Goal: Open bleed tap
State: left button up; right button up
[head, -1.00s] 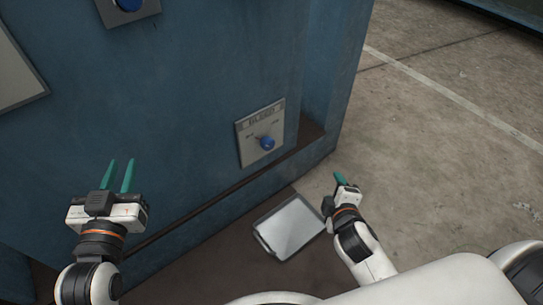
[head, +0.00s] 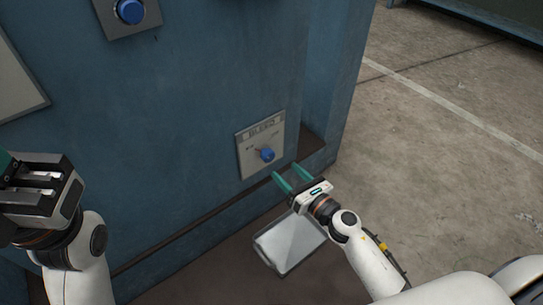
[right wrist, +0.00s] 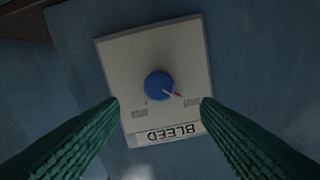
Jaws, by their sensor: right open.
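The bleed tap is a blue round knob (head: 267,155) on a pale plate (head: 246,160) low on the blue cabinet wall. In the right wrist view the knob (right wrist: 158,86) sits between and beyond my fingers, and the plate's BLEED label looks upside down. A red pointer at the knob points right and slightly down there, towards a small label that seems to read SHUT. My right gripper (head: 286,171) is open and empty, just below and right of the knob, apart from it. My left gripper (head: 8,172) is at the left edge, its fingers mostly cut off.
Another blue knob (head: 130,11) is on a plate higher up the cabinet (head: 200,80). A pale tray (head: 290,243) lies on the dark ledge below my right gripper. Open concrete floor (head: 430,150) lies to the right.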

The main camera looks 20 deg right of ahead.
aim_at(270, 157)
jog(key=x, duration=0.7)
jog(key=shift+w+a, duration=0.1)
jog(key=shift+w, duration=0.3)
jog(key=shift+c, duration=0.4)
jog(key=c, duration=0.9)
